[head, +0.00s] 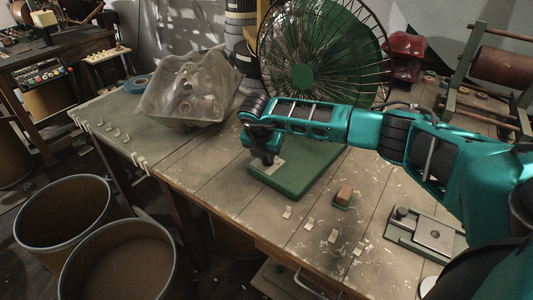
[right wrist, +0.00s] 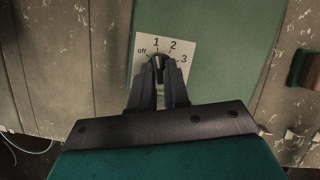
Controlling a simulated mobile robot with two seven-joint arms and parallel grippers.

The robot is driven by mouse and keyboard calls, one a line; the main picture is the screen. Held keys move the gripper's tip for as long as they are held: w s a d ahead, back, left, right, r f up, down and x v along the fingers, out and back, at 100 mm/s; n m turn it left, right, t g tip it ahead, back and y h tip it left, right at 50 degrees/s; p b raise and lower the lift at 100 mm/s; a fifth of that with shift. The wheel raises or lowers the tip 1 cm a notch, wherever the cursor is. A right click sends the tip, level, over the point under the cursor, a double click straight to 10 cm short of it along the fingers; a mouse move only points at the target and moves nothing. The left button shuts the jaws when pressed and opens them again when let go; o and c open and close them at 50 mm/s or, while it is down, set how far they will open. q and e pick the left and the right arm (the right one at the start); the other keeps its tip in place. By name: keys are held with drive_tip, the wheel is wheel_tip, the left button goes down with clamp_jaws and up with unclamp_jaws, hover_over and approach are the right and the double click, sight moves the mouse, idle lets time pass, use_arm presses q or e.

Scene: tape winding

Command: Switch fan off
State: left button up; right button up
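The green fan (head: 304,77) stands on the workbench, with a round wire cage and a flat green base (head: 306,170). In the right wrist view, a white dial plate (right wrist: 186,50) on the base reads off, 1, 2 and 3. A small dark knob (right wrist: 158,63) sits at its middle. My right gripper (right wrist: 159,72) reaches down to the dial, its two fingertips close together on either side of the knob. The fingertips partly hide the knob, so its exact setting is unclear. In the head view my right gripper (head: 265,157) is over the base's left end. My left gripper is out of view.
A crumpled translucent cover (head: 190,88) lies left of the fan. A brown block (head: 344,194) on a green piece and a metal plate fixture (head: 433,235) lie at the bench front. Paper scraps are scattered around. Two large bins (head: 119,264) stand on the floor at left.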

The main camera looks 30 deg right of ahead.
clamp_jaws()
drive_tip(key=shift+n, duration=0.3)
drive_tip(key=n+t+y+b, duration=0.1)
drive_tip(key=n+b, duration=0.1)
drive_tip(key=n, duration=0.1)
drive_tip(key=shift+s+d+f, duration=0.1)
drive_tip(key=shift+d, duration=0.1)
drive_tip(key=n+y+b, duration=0.1)
drive_tip(key=n, duration=0.2)
drive_tip(key=shift+d+n+t, duration=0.1)
drive_tip(key=shift+n+t, duration=0.2)
drive_tip(key=shift+t, duration=0.1)
drive_tip(key=shift+n+y+b, duration=0.3)
drive_tip(key=shift+o, duration=2.3)
unclamp_jaws()
drive_tip(key=shift+s, duration=0.1)
